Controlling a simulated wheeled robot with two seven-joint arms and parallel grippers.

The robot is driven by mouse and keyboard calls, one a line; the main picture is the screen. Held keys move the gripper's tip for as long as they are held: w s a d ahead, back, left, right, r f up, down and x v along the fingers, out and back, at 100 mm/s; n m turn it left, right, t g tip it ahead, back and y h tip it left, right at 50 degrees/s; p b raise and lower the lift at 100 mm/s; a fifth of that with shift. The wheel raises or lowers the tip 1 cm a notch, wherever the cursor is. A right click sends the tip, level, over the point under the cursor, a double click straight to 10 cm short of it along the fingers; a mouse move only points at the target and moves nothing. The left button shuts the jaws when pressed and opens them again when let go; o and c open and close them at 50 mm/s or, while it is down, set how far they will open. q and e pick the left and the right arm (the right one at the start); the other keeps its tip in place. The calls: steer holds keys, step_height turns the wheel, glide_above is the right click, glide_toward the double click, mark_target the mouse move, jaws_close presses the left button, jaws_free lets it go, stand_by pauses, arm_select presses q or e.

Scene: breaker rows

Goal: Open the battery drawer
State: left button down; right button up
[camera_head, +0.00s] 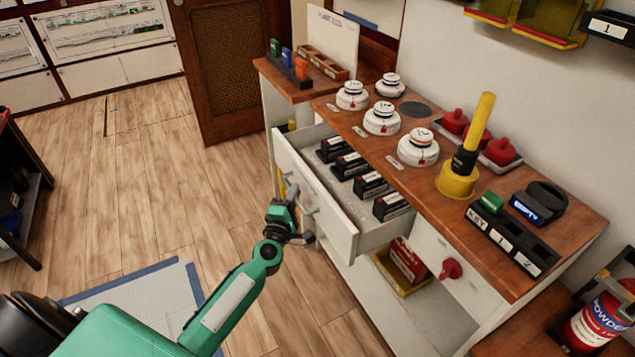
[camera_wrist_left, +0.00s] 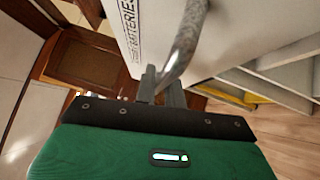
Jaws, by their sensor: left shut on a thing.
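The battery drawer (camera_head: 342,232) stands pulled out of the white cabinet in the head view, with several black batteries (camera_head: 371,184) in rows inside it. Its white front (camera_wrist_left: 150,20) with the word BATTERIES shows in the left wrist view. My left gripper (camera_head: 302,214) is at the outer face of the drawer front. In the left wrist view its fingers (camera_wrist_left: 161,88) are shut on the grey metal handle (camera_wrist_left: 188,38). The gripper partly hides the handle in the head view. My right gripper is not in view.
White round devices (camera_head: 381,117), a yellow-handled tool (camera_head: 472,140) and a black key block (camera_head: 511,240) stand on the wooden counter (camera_head: 440,191). Below the drawer is a yellow bin (camera_head: 401,281) with a red box. The floor left of the drawer is clear.

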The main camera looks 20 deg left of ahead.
arm_select(q)
steer(key=s+a, duration=0.4)
steer(key=s, duration=0.1)
steer(key=shift+s, duration=0.15)
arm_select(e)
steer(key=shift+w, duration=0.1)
arm_select(q)
steer(key=c, duration=1.5)
jaws_free()
steer(key=s, duration=0.4)
steer(key=s+d+f+b, duration=0.1)
steer(key=s, duration=0.4)
steer(key=s+f+b, duration=0.1)
steer(key=s, duration=0.3)
steer(key=shift+s+d, duration=0.25)
steer(key=shift+d, duration=0.15)
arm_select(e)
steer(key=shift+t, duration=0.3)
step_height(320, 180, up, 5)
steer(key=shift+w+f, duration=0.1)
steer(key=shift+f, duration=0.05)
